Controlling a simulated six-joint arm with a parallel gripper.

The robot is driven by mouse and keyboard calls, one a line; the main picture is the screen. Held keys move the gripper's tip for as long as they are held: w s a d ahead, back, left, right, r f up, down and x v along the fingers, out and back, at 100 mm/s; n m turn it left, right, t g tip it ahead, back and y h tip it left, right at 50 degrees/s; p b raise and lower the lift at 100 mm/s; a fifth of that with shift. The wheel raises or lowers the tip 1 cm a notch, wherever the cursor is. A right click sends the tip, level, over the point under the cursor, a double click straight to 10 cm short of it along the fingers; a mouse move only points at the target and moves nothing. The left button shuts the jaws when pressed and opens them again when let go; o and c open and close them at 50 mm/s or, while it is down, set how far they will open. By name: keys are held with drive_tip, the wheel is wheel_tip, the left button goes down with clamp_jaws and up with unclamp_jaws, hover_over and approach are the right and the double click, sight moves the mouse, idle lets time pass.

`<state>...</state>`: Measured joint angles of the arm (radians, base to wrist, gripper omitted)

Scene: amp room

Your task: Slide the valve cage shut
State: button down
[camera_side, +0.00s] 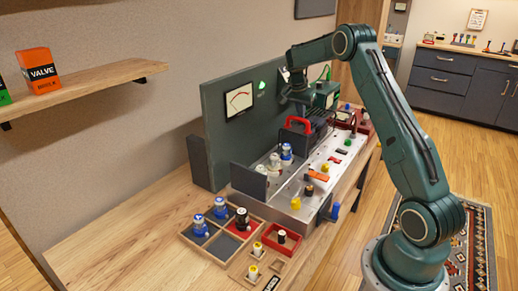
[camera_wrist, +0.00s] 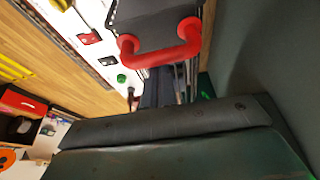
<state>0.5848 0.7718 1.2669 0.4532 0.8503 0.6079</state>
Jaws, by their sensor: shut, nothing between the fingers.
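The valve cage (camera_side: 312,135) is a dark cover with a red handle (camera_side: 298,124), standing on the far part of the metal chassis (camera_side: 258,186). Several valves (camera_side: 286,153) stand uncovered in the chassis bay on the cage's near side. In the wrist view the red handle (camera_wrist: 162,56) is at top centre, fixed to the dark cage panel (camera_wrist: 155,20). My gripper (camera_side: 297,106) is shut and empty, just above and behind the handle in the side view. In the wrist view its dark fingers (camera_wrist: 160,76) point towards the handle. Whether they touch it I cannot tell.
A dark upright panel with a meter (camera_side: 239,98) stands along the bay's wall side. A wooden tray (camera_side: 187,240) with valves and a red tray (camera_side: 275,246) lie at the near end. The chassis top holds several knobs and small parts. The bench's near left is clear.

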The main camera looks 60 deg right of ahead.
drive_tip(key=a, duration=2.8)
drive_tip(key=d+r, duration=0.1)
drive_tip(key=d, duration=0.3)
drive_tip(key=v, duration=0.9)
drive_tip(key=shift+r, duration=0.35)
